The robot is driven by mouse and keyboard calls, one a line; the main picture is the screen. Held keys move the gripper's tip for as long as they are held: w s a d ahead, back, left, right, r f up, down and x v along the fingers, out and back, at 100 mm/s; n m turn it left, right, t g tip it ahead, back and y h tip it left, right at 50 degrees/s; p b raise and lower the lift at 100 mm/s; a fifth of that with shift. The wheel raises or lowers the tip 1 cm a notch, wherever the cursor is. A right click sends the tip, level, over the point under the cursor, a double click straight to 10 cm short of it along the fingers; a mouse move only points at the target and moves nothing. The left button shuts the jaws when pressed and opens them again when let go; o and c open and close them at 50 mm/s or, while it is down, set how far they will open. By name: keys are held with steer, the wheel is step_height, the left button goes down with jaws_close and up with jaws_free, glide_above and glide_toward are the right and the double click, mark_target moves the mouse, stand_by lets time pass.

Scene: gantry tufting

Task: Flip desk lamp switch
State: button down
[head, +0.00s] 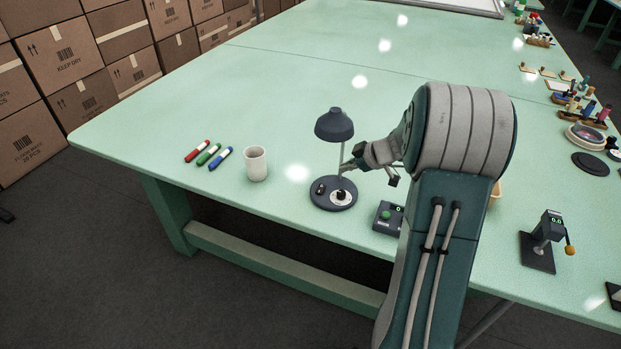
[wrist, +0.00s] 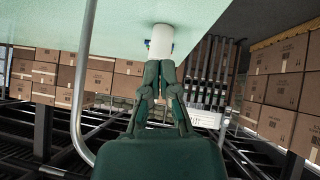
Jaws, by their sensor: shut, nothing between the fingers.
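The desk lamp (head: 334,125) has a dark blue shade, a thin pale stem and a round dark base (head: 322,203). It stands near the table's front edge. A small black switch (head: 320,188) sits on the left of the base, and a pale round part with a dark knob (head: 341,197) is on its right. My gripper (head: 346,168) is above the base, beside the stem; I cannot tell whether it touches the stem. In the wrist view my gripper (wrist: 168,66) is shut and empty. A grey curved rod (wrist: 82,90), probably the stem, passes left of it there.
A white cup (head: 256,164) stands left of the lamp; it also shows beyond my fingertips in the wrist view (wrist: 161,38). Several markers (head: 208,155) lie farther left. A small box with a green button (head: 388,216) is right of the lamp. The table's middle is clear.

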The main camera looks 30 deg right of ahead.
steer(key=shift+d, duration=0.75)
glide_toward(319, 186)
steer(key=w+a, duration=0.2)
steer(key=shift+w+a+r, duration=0.25)
steer(key=shift+r, duration=0.15)
steer(key=f, duration=0.1)
steer(key=w+f, duration=0.1)
steer(key=f, duration=0.1)
steer(key=w+f, duration=0.1)
steer(key=shift+d+f, duration=0.15)
steer(key=shift+f, duration=0.65)
